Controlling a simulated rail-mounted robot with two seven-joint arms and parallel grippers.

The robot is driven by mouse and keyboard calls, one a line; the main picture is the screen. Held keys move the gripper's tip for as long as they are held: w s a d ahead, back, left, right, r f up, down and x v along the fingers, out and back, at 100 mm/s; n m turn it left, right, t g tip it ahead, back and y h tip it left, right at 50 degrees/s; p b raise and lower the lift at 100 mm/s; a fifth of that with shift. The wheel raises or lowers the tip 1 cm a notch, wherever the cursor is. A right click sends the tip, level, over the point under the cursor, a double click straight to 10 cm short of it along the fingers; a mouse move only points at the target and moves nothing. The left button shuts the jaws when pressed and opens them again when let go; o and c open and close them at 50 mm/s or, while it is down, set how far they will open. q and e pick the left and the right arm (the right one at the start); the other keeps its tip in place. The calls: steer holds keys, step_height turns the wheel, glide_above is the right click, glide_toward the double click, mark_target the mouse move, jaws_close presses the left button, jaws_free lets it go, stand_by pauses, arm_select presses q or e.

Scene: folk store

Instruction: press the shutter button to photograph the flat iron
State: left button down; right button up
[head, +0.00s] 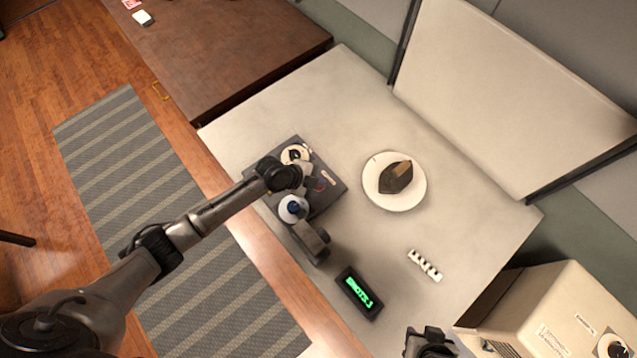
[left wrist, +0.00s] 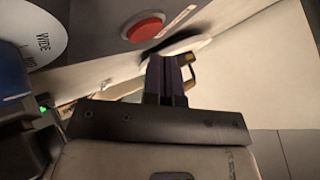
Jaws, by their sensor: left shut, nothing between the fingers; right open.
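The flat iron (head: 396,178) is dark with a brown handle and lies on a round white plate (head: 379,201). A dark control box (head: 331,189) stands left of it in the head view. In the left wrist view a round red button (left wrist: 143,27) sits on the box face, apart from my fingertips in the picture. The button cannot be made out in the head view. My left gripper (head: 317,184) is over the box, shut and empty; its fingers show in the left wrist view (left wrist: 168,78). My right gripper (head: 430,342) is open at the bottom edge.
A white dial (head: 287,215) with a blue knob and another dial (head: 289,156) are on the box. Nearby are a grey rounded device (head: 311,243), a green-lit display (head: 359,293), a white strip (head: 425,265) and a beige machine (head: 545,308). The tabletop around the plate is clear.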

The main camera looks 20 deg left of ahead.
arm_select(q)
steer(key=shift+f, duration=0.1)
stand_by(0.8)
steer(key=shift+f+b, duration=0.35)
steer(key=shift+b, duration=0.2)
stand_by(0.4)
steer(key=shift+f+b, duration=0.4)
stand_by(0.6)
steer(key=shift+r+p, duration=0.6)
steer(key=shift+r, duration=0.25)
